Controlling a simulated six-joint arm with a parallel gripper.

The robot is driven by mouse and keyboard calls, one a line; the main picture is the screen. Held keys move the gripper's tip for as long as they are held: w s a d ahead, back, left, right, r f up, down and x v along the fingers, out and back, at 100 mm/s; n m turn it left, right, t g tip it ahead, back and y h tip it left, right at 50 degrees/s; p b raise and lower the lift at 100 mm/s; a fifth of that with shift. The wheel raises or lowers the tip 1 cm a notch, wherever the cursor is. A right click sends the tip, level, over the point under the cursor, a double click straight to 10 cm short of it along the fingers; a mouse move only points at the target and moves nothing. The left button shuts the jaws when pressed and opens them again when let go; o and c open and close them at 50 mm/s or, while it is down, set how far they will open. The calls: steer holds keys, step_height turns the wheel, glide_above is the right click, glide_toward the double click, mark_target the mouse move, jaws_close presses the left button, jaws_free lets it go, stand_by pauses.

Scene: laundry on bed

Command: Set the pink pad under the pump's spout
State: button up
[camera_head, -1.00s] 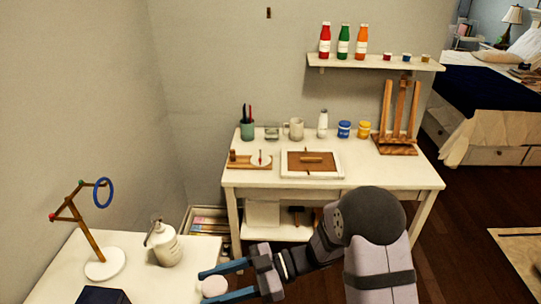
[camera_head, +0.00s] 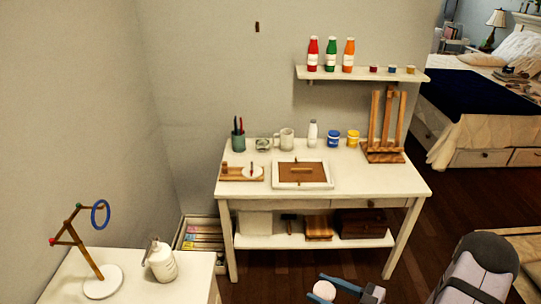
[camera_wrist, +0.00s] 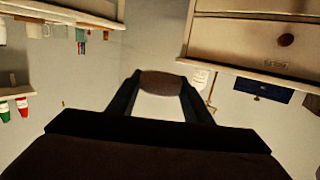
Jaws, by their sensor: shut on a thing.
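The pump (camera_head: 161,262) is a white bottle with a spout, upright on the white stand at lower left in the head view. It appears upside down in the wrist view (camera_wrist: 200,78), right of the pad. My gripper (camera_head: 332,287) is at the bottom edge of the head view, over the floor right of that stand and well apart from the pump. It is shut on the pale pink round pad (camera_head: 323,290). In the wrist view the pad (camera_wrist: 160,83) sits between both fingertips, with its face in shadow.
A wooden arm with a blue ring (camera_head: 101,215) stands left of the pump on the white stand (camera_head: 199,284). A desk (camera_head: 320,194) with cups, jars and a framed board stands against the wall behind.

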mark_target(330, 284)
steer(key=shift+d+f, duration=0.1)
steer(key=shift+d, duration=0.2)
steer(key=shift+w+d+r, duration=0.1)
steer(key=shift+w+r, duration=0.15)
steer(key=shift+r, duration=0.1)
steer(key=shift+w+d+r+m+t+h, duration=0.55)
steer(key=shift+w+m+t+h, duration=0.2)
steer(key=shift+m+t, duration=0.2)
steer(key=m+t+h, duration=0.1)
steer(key=s+f+m+t+h, duration=0.1)
steer(key=h, duration=0.1)
steer(key=s+m+t+h, duration=0.1)
steer(key=shift+a+f+m, duration=0.3)
steer(key=shift+m, duration=0.05)
steer(key=shift+a+f, duration=0.1)
steer(key=shift+a, duration=0.3)
steer(key=shift+a, duration=0.1)
